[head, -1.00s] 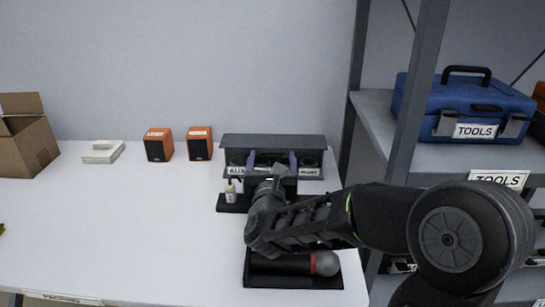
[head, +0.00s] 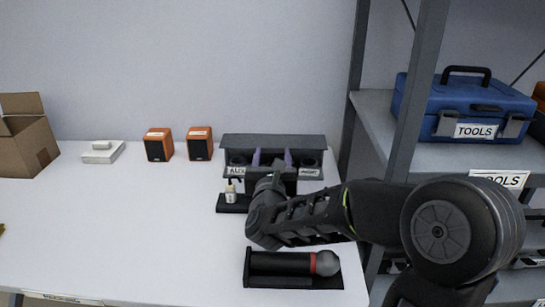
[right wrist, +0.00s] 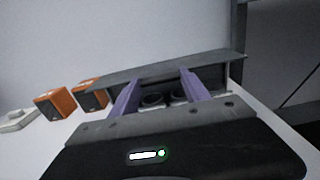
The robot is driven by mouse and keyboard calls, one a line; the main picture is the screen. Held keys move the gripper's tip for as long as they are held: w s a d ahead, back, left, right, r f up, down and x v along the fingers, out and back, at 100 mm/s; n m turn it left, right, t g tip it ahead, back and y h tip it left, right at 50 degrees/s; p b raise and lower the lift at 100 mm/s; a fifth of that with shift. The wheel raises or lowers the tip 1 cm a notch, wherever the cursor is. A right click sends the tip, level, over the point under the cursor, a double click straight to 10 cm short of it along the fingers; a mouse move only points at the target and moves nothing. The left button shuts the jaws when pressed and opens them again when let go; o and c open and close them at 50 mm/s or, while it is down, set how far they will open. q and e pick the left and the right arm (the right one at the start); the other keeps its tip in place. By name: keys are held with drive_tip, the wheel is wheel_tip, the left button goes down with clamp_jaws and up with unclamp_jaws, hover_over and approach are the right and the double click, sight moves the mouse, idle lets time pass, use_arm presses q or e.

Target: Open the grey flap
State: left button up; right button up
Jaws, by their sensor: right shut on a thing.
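The grey flap (head: 273,142) is a long dark grey panel along the top of a low dark unit at the back right of the table. It also shows in the right wrist view (right wrist: 150,70) as a slanted panel above round dark openings. My right gripper (head: 272,153) is at the flap's front edge, its two purple fingers pointing at the flap. It is shut on the flap with the fingers some way apart; the exact contact is hard to see. My right wrist hides the middle of the unit's front. My left gripper is not in view.
Two orange speakers (head: 199,144) stand left of the unit. A small bottle (head: 230,192) stands in front of it. A microphone (head: 290,263) lies in a black tray near the front edge. A grey shelf post (head: 410,110) rises on the right. The table's left middle is clear.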

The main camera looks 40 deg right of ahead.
clamp_jaws()
idle(0.3)
